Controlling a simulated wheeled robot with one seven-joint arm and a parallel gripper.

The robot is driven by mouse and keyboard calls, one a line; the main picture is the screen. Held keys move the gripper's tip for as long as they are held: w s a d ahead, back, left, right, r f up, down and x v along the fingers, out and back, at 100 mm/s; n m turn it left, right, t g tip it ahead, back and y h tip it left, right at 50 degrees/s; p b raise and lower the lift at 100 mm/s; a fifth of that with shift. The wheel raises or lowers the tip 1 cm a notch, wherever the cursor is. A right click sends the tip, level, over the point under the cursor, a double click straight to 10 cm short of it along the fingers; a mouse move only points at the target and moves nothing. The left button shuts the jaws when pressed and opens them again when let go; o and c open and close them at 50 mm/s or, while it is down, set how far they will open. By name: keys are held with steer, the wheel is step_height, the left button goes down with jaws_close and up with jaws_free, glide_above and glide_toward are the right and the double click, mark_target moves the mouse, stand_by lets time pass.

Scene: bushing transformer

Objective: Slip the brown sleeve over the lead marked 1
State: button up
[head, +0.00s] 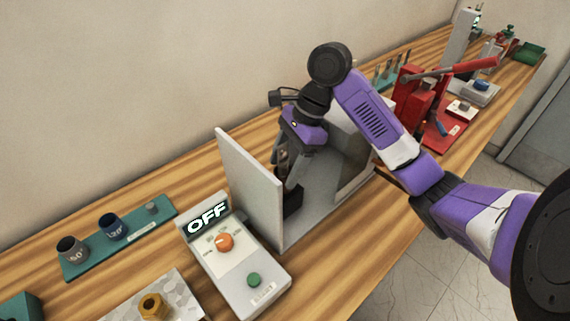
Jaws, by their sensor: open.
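My gripper (287,183) points down inside a light-grey open-topped enclosure (249,187), behind its left panel. It is open. One dark fingertip shows low beside the panel, and the other finger is partly hidden. A small brownish patch shows near the fingers at the panel's edge; I cannot tell whether it is the brown sleeve. The lead marked 1 cannot be made out; the panel and my arm cover much of the inside. An ochre-brown ring-shaped piece (152,305) stands on a patterned grey plate at the bottom left, away from my gripper.
A control box (236,254) reading OFF, with an orange knob and green button, stands just left of the enclosure. A teal tray (85,267) holds dark cups. Red press-like equipment (411,95) stands behind my arm. The wooden bench (190,192) is bare along the wall at left.

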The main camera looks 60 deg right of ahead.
steer(key=shift+v, duration=3.95)
